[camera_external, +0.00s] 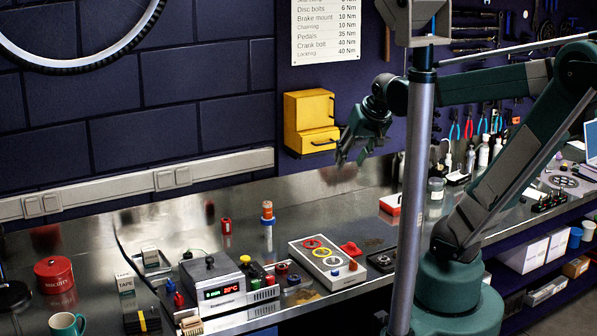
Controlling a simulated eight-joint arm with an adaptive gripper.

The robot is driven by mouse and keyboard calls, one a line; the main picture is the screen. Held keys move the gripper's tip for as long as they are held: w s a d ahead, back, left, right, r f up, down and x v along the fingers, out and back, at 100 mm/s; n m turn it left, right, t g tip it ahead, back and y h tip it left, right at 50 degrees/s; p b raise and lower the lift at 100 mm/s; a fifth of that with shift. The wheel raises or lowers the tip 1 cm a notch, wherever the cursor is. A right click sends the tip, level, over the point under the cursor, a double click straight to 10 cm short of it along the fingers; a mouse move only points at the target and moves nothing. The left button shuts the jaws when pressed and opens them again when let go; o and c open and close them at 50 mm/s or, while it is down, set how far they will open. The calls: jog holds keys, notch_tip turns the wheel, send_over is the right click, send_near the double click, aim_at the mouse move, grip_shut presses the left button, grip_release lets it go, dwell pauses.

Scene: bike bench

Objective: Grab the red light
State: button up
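My gripper (352,160) hangs in the air in front of the wall, above the back of the metal bench. Its fingers look apart with nothing between them. A small upright red object (226,227) stands near the back of the bench, down and left of my gripper; it may be the red light, but it is too small to be sure. My gripper touches none of these.
A grey box with a red display (212,284) stands at the front. The white ringed panel (327,266) is right of it. An orange-capped bottle (267,212) stands behind. A red tin (55,275) and a teal mug (67,324) are at left. A yellow cabinet (311,121) hangs on the wall.

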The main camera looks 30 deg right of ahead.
jog(key=w+a+m+g, duration=0.2)
jog(key=w+a+m, duration=0.25)
jog(key=w, duration=0.65)
jog(key=m+g, duration=0.4)
jog(key=m, duration=0.8)
send_over(225, 218)
jog(key=f, duration=2.3)
jog(key=shift+s+d, duration=0.1)
jog(key=shift+d, duration=0.1)
jog(key=shift+a+f, duration=0.15)
jog(key=shift+f, duration=0.15)
jog(key=shift+f, duration=1.25)
